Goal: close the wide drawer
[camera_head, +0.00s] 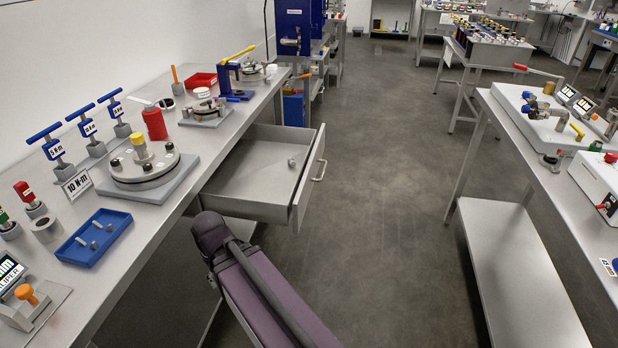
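The wide drawer (240,180) stands pulled out from under the left workbench, into the aisle. Its front panel (302,197) faces right and carries a pale bar handle (320,170). A small grey piece (291,163) lies inside the drawer near its front. My purple and black arm reaches up from the bottom of the picture and bends near the drawer's near side. My gripper cannot be made out, so its fingers and any contact with the drawer are not shown.
The left workbench (160,230) holds a flange fixture (145,170), a blue tray (93,238) and several blue T-handle tools. A right bench (540,160) with a lower shelf (515,270) borders the aisle. The grey floor (390,180) between them is clear.

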